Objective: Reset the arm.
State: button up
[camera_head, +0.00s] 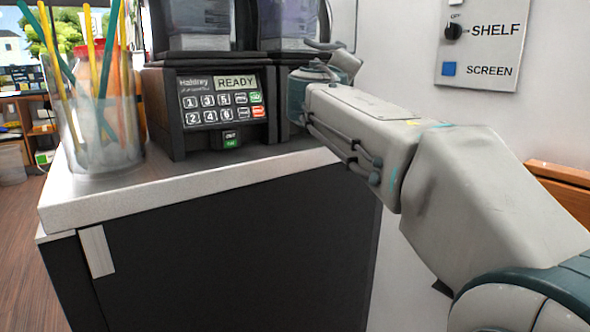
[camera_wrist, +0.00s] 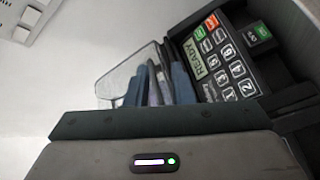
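My gripper (camera_head: 338,58) is at the end of my arm, in front of the right side of the cup sealer (camera_head: 165,108). In the head view its fingers are small and partly hidden by my wrist. In the wrist view, grey-blue finger-like parts (camera_wrist: 163,84) stick out past my wrist housing, close to a clear, see-through piece. I cannot tell whether they are apart or together, or whether they hold anything. The sealer's keypad panel (camera_head: 222,100) reads READY, and it also shows turned on its side in the wrist view (camera_wrist: 222,68).
A clear cup of coloured straws (camera_head: 100,135) stands left of the sealer on the grey counter (camera_head: 190,183). A wall panel (camera_head: 483,45) marked SHELF and SCREEN is at the upper right. A brown wooden edge (camera_head: 562,190) is at the right. The counter's front strip is bare.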

jog(key=s+d+f+m+g+y+p, duration=0.1)
jog(key=s+d+f+m+g+p, duration=0.2)
jog(key=s+p, duration=0.45)
jog(key=s+d+f+m+g+y+p, duration=0.1)
jog(key=s+d+f+g+p, duration=0.1)
jog(key=s+d+g+p, duration=0.6)
jog(key=s+a+f+m+g+y+p, duration=0.2)
jog(key=s+a+p, duration=0.1)
jog(key=s+p, duration=0.5)
jog(key=s+a+f+m+g+y+p, duration=0.2)
jog(key=s+a+p, duration=0.1)
jog(key=s+p, duration=0.5)
jog(key=shift+s+f+y+p, duration=0.15)
jog(key=shift+s+y+p, duration=0.2)
jog(key=shift+p, duration=0.45)
